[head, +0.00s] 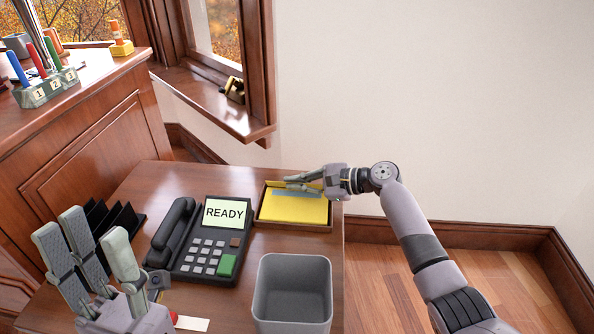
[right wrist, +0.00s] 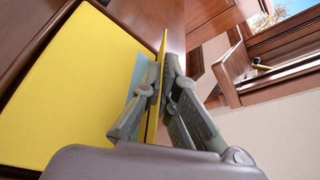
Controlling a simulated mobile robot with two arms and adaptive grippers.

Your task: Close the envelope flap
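The yellow envelope (head: 292,209) lies in a shallow brown tray (head: 293,228) on the desk. Its flap (right wrist: 163,45) stands raised, seen edge-on in the right wrist view, and a light blue area (right wrist: 132,88) shows beside it. My right gripper (head: 302,184) is at the envelope's far edge. In the right wrist view its two fingers (right wrist: 160,80) close in on the flap from both sides, with the flap pinched between them. My left gripper (head: 92,243) is open and empty at the lower left, apart from the envelope.
A desk phone (head: 206,240) with a READY screen stands left of the tray. A grey bin (head: 292,290) stands in front of it. A black file rack (head: 118,222) is near my left gripper. A window sill (head: 210,100) juts out behind. A white card (head: 192,324) lies in front.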

